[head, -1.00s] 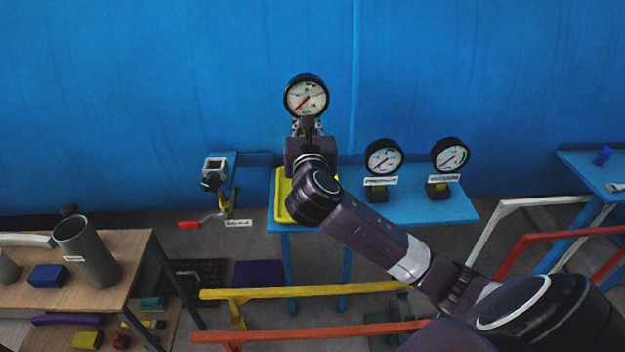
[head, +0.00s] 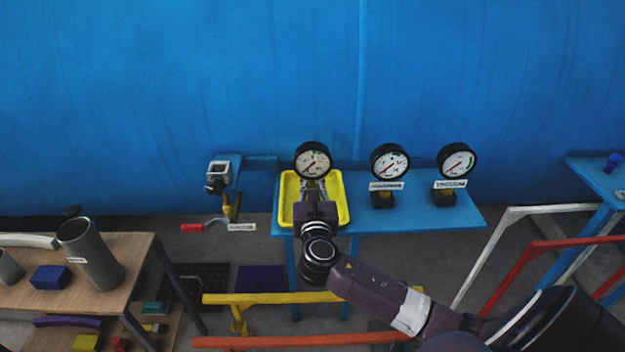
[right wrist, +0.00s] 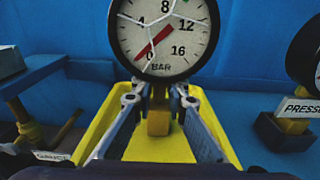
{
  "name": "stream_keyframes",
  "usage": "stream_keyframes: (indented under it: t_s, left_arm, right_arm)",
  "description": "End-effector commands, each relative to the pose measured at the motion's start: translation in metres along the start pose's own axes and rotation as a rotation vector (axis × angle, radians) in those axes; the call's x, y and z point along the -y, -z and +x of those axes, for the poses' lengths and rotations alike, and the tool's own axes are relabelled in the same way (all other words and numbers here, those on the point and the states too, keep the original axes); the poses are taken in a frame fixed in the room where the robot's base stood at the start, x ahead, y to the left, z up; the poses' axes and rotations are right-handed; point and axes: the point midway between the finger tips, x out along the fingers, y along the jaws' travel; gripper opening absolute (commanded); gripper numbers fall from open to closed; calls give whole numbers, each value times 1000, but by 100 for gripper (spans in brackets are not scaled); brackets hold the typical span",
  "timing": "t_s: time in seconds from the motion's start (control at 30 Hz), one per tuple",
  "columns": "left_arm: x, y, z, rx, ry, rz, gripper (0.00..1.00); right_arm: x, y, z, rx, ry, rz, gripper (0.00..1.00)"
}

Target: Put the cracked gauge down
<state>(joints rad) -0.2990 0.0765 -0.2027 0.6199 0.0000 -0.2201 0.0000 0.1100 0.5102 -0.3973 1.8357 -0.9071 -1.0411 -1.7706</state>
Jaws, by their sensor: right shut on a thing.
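The cracked gauge (head: 312,160) is a round dial with a black rim, and white crack lines cross its face in the right wrist view (right wrist: 166,30). My right gripper (head: 314,188) is shut on the gauge's brass stem (right wrist: 158,118). It holds the gauge upright over the yellow tray (head: 345,208) on the blue shelf. I cannot tell whether the stem's lower end touches the tray floor. My left gripper is not in view.
Two other gauges stand on the blue shelf (head: 440,215) to the right: one labelled PRESSURE (head: 390,163) and another (head: 455,162). A pipe fitting with a red lever (head: 192,227) is at left. Yellow (head: 270,298) and red rails cross the front.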

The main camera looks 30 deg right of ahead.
Motion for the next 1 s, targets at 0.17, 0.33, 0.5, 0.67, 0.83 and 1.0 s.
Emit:
stream_keyframes:
  t_s: [0.17, 0.33, 0.5, 0.67, 0.83, 1.0]
  left_arm:
    - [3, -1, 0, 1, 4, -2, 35]
    - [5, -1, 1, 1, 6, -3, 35]
    - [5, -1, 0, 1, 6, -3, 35]
    - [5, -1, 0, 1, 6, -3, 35]
    - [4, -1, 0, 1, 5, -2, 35]
    - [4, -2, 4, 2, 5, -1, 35]
  right_arm:
    - [0, -3, 0, 5, 0, 1, 0]
    - [0, 2, 0, 0, 0, 1, 16]
    - [0, 2, 0, 0, 0, 1, 31]
    - [0, 2, 0, 0, 0, 1, 31]
    - [0, -1, -2, 0, -1, 1, 31]
    - [-1, 1, -27, -2, -3, 3, 31]
